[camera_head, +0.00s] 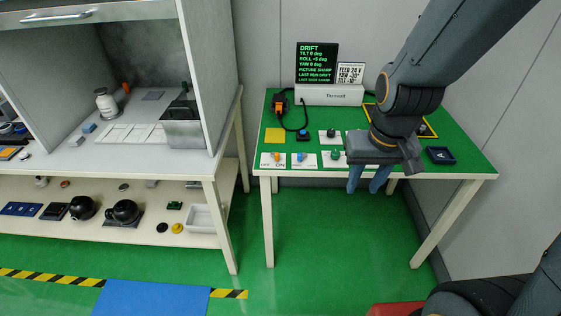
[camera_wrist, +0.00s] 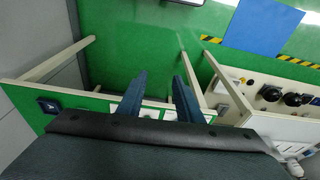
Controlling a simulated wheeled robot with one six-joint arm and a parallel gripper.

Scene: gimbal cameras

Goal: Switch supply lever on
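A white plate (camera_head: 273,160) marked OFF and ON sits at the front left corner of the green table. A small orange lever (camera_head: 276,156) stands on it; I cannot tell which way it leans. My gripper (camera_head: 368,186) is at the table's front edge, well to the right of that plate, with its fingers pointing down. The fingers are apart with nothing between them; they also show apart in the wrist view (camera_wrist: 160,80). The orange lever cannot be made out in the wrist view. My gripper and arm hide part of the table front.
Other white plates carry a blue knob (camera_head: 303,158) and a green knob (camera_head: 335,155). A dark screen (camera_head: 317,62) stands behind a white box (camera_head: 329,95). A dark blue tray (camera_head: 440,155) lies at right. A workbench (camera_head: 110,170) stands at left. Floor before the table is clear.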

